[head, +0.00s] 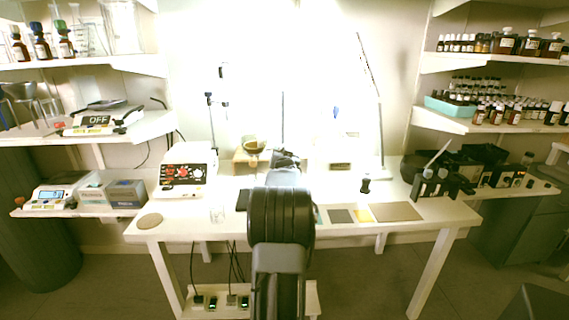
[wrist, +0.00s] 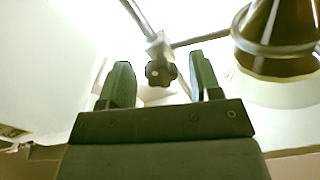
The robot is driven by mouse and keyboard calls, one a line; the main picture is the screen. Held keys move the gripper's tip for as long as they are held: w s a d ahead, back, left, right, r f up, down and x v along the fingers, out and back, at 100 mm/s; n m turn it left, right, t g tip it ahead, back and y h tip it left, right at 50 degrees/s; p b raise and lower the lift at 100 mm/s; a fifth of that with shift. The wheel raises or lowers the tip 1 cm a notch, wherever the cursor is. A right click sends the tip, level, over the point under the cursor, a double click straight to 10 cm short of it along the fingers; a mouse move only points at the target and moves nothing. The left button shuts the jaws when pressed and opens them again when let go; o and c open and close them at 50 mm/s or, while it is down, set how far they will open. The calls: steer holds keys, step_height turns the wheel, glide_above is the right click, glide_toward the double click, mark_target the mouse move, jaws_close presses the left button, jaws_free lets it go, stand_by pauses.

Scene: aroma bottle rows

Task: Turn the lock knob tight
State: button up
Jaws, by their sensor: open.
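The lock knob (wrist: 160,73) is a dark lobed knob on a metal clamp block (wrist: 157,46), which sits on a slanting metal rod. In the wrist view the knob lies between and beyond the two dark green fingers of my gripper (wrist: 160,86). The fingers are open, one on each side, with gaps to the knob; I cannot tell how deep it sits between them. In the head view my arm covers the knob, and my gripper (head: 285,158) shows only as a dark shape at the table's back.
A metal ring (wrist: 270,45) holding a flask of amber liquid (wrist: 285,22) is close on the right in the wrist view. The flask also shows in the head view (head: 252,145). A control box (head: 187,170) stands left on the white table (head: 290,212); another stand is right.

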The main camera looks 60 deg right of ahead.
steer(key=v, duration=1.3)
steer(key=shift+f, duration=0.1)
step_height(320, 180, down, 8)
steer(key=s+a+g+y, duration=0.1)
steer(key=s+g+y, duration=0.1)
steer(key=g+y, duration=0.15)
steer(key=w+a+n+g+y+p, duration=0.1)
steer(key=a+n+g+y+p, duration=0.2)
steer(key=a, duration=0.9)
steer(key=a+r+n+y+p, duration=0.2)
steer(key=a+r+n+p, duration=0.2)
steer(key=a, duration=0.7)
steer(key=s+a+r+n+y+p, duration=0.1)
steer(key=a+r+n+y+p, duration=0.2)
steer(key=a+r+p, duration=0.3)
steer(key=s+a+r+n+y+p, duration=0.1)
steer(key=a+r+n+y+p, duration=0.2)
steer(key=a, duration=1.3)
step_height(320, 180, up, 3)
steer(key=n+p, duration=0.1)
steer(key=p, duration=0.2)
steer(key=shift+s+a+n+p, duration=0.2)
steer(key=shift+a+n+p, duration=0.1)
steer(key=shift+a+p, duration=0.1)
steer(key=shift+g, duration=0.25)
